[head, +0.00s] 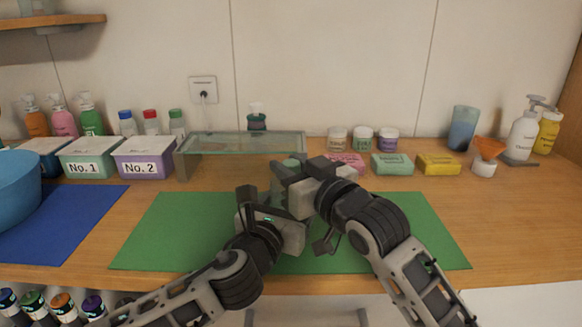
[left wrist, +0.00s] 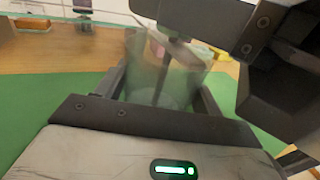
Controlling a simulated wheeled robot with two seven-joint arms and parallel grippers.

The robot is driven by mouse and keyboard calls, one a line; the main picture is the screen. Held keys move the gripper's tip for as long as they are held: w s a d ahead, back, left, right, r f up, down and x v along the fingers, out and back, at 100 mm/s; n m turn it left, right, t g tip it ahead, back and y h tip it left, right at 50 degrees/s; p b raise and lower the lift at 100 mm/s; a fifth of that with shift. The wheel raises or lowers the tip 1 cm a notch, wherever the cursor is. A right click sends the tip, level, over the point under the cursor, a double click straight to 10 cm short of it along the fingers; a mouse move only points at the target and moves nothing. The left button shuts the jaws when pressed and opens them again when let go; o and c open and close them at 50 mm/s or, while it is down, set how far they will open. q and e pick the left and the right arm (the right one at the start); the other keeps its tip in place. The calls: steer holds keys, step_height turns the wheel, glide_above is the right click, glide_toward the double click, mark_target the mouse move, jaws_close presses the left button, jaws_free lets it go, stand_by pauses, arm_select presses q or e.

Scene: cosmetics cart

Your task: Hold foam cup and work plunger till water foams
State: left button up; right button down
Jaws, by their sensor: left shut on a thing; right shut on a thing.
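The clear foam cup (left wrist: 150,85) stands upright between the fingers of my left gripper (left wrist: 163,92) in the left wrist view. My left gripper (head: 268,203) is shut on the cup above the green mat (head: 180,225). The dark plunger rod (left wrist: 174,54) goes down into the cup. My right gripper (head: 297,172) is directly above the cup and is shut on the plunger's top, which its fingers mostly hide. In the head view my grippers hide most of the cup. I cannot tell whether the water in it has foam.
A glass shelf (head: 245,143) stands just behind my grippers. Boxes marked No. 1 (head: 88,160) and No. 2 (head: 143,160) are left of it. Pink, green and yellow packs (head: 437,164) lie to the right. A blue bowl (head: 15,190) is far left. The mat's sides are clear.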

mark_target(291, 163)
step_height(291, 163, up, 5)
steer(key=shift+r, duration=0.2)
steer(key=c, duration=1.1)
jaws_free()
steer(key=shift+c, duration=0.2)
steer(key=v, duration=1.2)
